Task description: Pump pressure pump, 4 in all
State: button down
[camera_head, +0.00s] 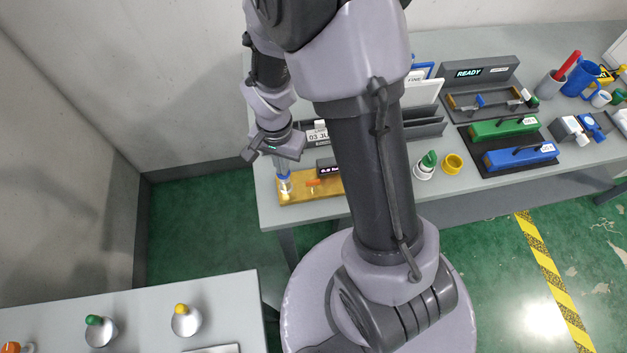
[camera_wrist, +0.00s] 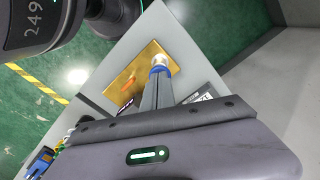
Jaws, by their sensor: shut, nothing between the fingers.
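The pressure pump stands on a yellow-gold base plate (camera_head: 300,191) at the left end of the back table. A pale, whitish upright part (camera_head: 285,188) rises from the plate's left end, and a small orange part (camera_head: 313,183) sits to its right. In the wrist view the plate (camera_wrist: 128,88) lies beyond my fingers, with the whitish part (camera_wrist: 160,58) at the fingertips. My gripper (camera_head: 283,177) points down, shut and empty, directly over the whitish part. Its blue-tipped fingers (camera_wrist: 158,71) are together in the wrist view. I cannot tell whether they touch the part.
A dark display (camera_head: 327,167) stands behind the plate, partly hidden by my arm. A green knob (camera_head: 428,160), a yellow ring (camera_head: 452,164) and green (camera_head: 504,127) and blue (camera_head: 521,155) blocks stand to the right. A nearer table (camera_head: 140,310) holds several knobs.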

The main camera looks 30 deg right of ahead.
jog(key=shift+f+b, duration=0.9)
jog(key=shift+f, duration=0.2)
jog(key=shift+r, duration=0.15)
jog(key=shift+r+p, duration=1.75)
jog(key=shift+r, duration=0.5)
jog(key=shift+f, duration=0.15)
